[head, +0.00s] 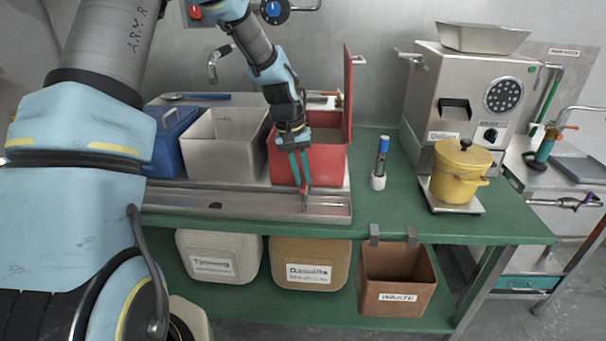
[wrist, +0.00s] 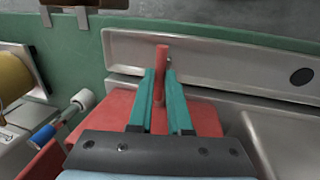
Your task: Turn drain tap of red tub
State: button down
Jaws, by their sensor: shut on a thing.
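The red tub (head: 324,168) stands at the right end of the row of tubs on the bench, its red lid (head: 347,95) raised upright on its right side. It also shows in the wrist view (wrist: 207,118) behind the teal fingers. My gripper (head: 303,180) reaches down in front of the tub. In the wrist view my gripper (wrist: 160,90) has its two teal fingers on either side of a red tap handle (wrist: 161,62), shut on it. The tap's body is mostly hidden.
A metal drip tray (head: 245,206) runs along the front of the tubs. A pale tub (head: 225,143) and a blue tub (head: 170,138) stand left. Right are a blue-and-white brush-like tool (head: 380,165), a yellow pot (head: 458,178) and a grinder (head: 470,95). A waste bin (head: 397,280) hangs below.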

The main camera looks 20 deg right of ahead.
dwell(0.3)
jog(key=c, duration=0.8)
grip_release()
jog(key=shift+c, duration=0.2)
notch_tip(320, 180, up, 11)
jog(key=w+a+b, duration=0.1)
jog(key=a+b, duration=0.1)
jog(key=shift+f, duration=0.2)
jog(key=s+a+f+n+t, duration=0.1)
jog(key=s+a, duration=0.2)
jog(key=a, duration=0.6)
jog(key=s+a+f+n+y, duration=0.1)
jog(key=s+a, duration=0.3)
jog(key=a, duration=0.5)
jog(key=s+a+f+n+t, duration=0.1)
jog(key=s+a+f+n, duration=0.1)
jog(key=a, duration=0.8)
jog(key=shift+s+f+t+y, duration=0.3)
jog(key=shift+s+f+y, duration=0.15)
jog(key=shift+s, duration=0.8)
